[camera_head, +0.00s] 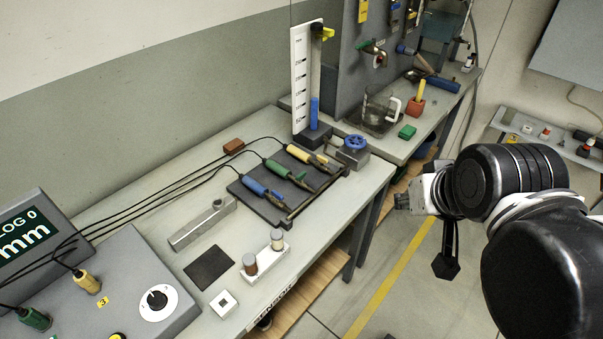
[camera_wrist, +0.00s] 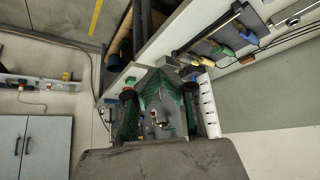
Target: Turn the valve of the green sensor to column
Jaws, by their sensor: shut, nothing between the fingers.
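The green sensor (camera_head: 279,168) lies between the blue sensor (camera_head: 256,187) and the yellow sensor (camera_head: 299,153) on a dark rack on the bench. A small green valve lever (camera_head: 301,176) sits at its right end; its exact setting is too small to tell. The green sensor also shows in the wrist view (camera_wrist: 223,51). The column (camera_head: 314,113), partly filled with blue, stands behind the rack beside a white scale (camera_head: 300,80). My gripper (camera_head: 404,201) is shut and empty, over the aisle right of the bench, apart from the sensors.
A blue handwheel (camera_head: 354,143) sits on a block at the bench's right edge. Black cables run from the sensors to a grey console (camera_head: 130,290). A metal bar (camera_head: 203,222) and small holder (camera_head: 264,259) stand in front. The aisle floor around my gripper is free.

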